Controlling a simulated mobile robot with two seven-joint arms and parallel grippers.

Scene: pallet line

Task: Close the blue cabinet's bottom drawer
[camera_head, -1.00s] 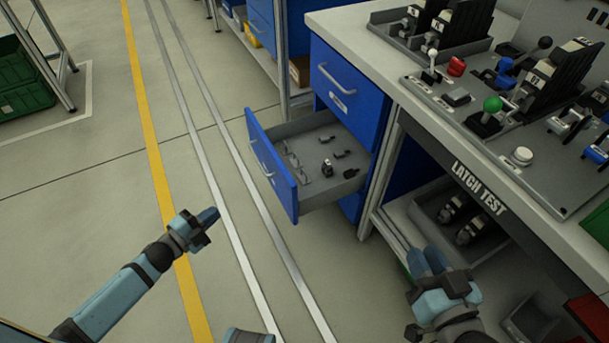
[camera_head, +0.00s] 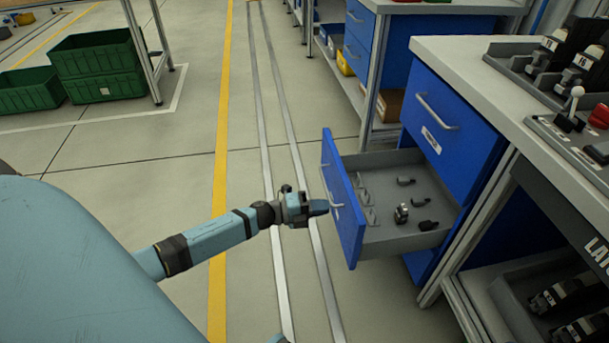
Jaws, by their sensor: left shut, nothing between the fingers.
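The blue cabinet (camera_head: 455,150) stands right of centre. Its lower drawer (camera_head: 345,215) is pulled well out, its blue front and handle facing left. Inside its grey tray lie several small dark and grey parts. The drawer above it is shut. My left gripper (camera_head: 318,207) is shut and empty, just left of the open drawer's front near its handle, pointing at it. I cannot tell whether the fingertips touch the front. My right gripper is out of view.
A worktop (camera_head: 460,62) with latch fixtures runs above the cabinet, with an open shelf (camera_head: 500,290) below right. Green crates (camera_head: 95,60) stand at the far left. Another blue cabinet (camera_head: 385,50) stands behind. The floor left of the drawer is clear.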

